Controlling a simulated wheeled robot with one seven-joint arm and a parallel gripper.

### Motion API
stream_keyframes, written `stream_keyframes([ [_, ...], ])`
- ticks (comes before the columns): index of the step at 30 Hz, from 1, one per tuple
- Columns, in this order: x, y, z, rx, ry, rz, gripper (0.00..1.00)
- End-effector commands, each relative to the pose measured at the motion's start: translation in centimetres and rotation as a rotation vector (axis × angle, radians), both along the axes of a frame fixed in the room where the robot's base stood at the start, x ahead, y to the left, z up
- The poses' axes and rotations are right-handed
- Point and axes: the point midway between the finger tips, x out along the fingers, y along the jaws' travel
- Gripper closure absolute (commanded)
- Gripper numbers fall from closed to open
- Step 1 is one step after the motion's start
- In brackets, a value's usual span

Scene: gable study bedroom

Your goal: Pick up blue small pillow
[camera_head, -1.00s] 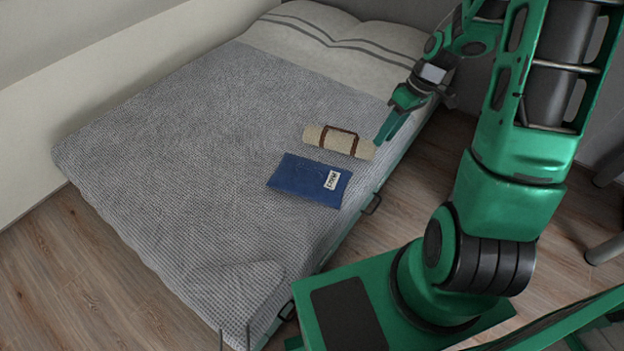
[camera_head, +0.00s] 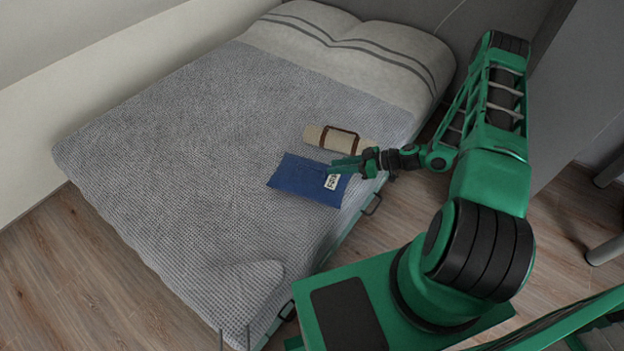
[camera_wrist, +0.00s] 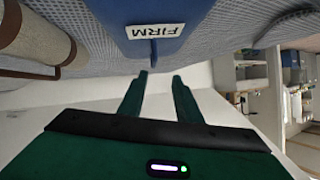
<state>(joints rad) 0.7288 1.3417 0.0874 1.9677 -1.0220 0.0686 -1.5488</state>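The blue small pillow (camera_head: 303,181) lies flat on the grey bed cover, with a white label reading "FIRM" at its right end. In the wrist view the pillow (camera_wrist: 190,22) and its label are at the top, upside down. My gripper (camera_head: 335,168) is over the pillow's right end in the head view, just above the label. In the wrist view my gripper's two green fingers (camera_wrist: 160,80) are spread apart, with nothing held between them. The fingertips are close to the pillow's edge; whether they touch it I cannot tell.
A beige roll (camera_head: 325,138) with brown straps lies just behind the pillow; it also shows at the left in the wrist view (camera_wrist: 35,35). The bed (camera_head: 180,150) is otherwise clear to the left. Dark handles (camera_head: 371,205) stick out from the bed's right side.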

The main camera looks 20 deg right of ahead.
Motion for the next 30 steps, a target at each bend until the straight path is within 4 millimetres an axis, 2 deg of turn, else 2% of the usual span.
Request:
stream_keyframes([
  [3, 0.2, 0.3, -1.1, 0.025, -0.041, -0.026, 0.69],
  [8, 0.5, 0.7, -1.6, 0.035, -0.066, -0.042, 0.69],
  [19, 3.0, 4.2, -3.4, 0.035, -0.066, -0.041, 0.69],
  [26, 3.9, 5.2, -4.0, 0.034, -0.065, -0.041, 0.69],
  [30, 5.1, 6.3, -4.6, 0.035, -0.067, -0.039, 0.69],
])
